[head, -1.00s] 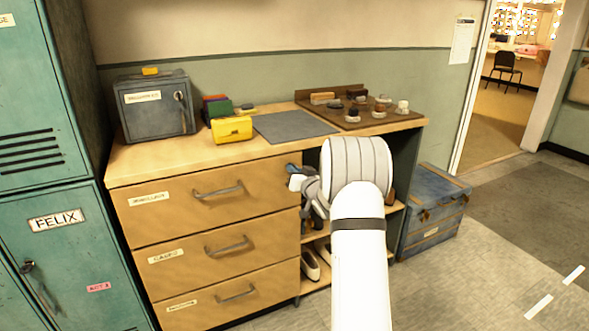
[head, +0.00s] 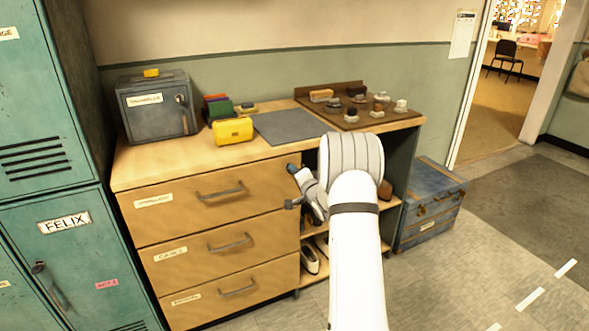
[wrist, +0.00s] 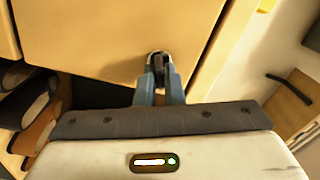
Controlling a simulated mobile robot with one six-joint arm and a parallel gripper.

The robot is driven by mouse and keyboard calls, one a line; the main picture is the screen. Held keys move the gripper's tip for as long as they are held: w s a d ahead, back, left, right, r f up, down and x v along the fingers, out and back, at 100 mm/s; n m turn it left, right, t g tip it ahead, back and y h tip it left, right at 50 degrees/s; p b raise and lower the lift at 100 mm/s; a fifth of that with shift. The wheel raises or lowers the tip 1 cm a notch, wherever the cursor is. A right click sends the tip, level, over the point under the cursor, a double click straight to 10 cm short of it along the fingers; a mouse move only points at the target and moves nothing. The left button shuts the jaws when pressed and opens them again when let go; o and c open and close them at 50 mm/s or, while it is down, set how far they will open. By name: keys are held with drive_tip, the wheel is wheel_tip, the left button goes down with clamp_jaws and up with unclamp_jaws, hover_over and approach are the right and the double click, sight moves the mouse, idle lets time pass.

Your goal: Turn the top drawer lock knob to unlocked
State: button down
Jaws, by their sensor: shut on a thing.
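The top drawer (head: 165,218) is the upper of three wooden drawers in the cabinet and looks closed. My gripper (head: 292,169) is at the upper right corner of its front. In the wrist view, my gripper's blue-grey fingers (wrist: 160,82) are shut on the small dark lock knob (wrist: 158,61), against the wooden drawer face (wrist: 95,40). The fingers cover most of the knob, and I cannot tell which way it points. In the head view the knob is hidden behind my gripper.
Drawer handles (head: 222,192) stick out left of my gripper. Open shelves with shoes (head: 310,259) are to its right. A grey box (head: 155,108), a yellow case (head: 232,131) and a brush tray (head: 360,107) stand on top. A blue trunk (head: 430,205) stands at right.

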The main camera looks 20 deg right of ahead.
drive_tip(key=shift+m+p, duration=0.8)
drive_tip(key=shift+m, duration=1.3)
drive_tip(key=shift+f, duration=0.1)
drive_tip(key=c, duration=1.5)
unclamp_jaws()
drive_tip(key=shift+c, duration=0.2)
drive_tip(key=s, duration=0.7)
drive_tip(key=shift+s+d, duration=0.2)
drive_tip(key=shift+s, duration=0.2)
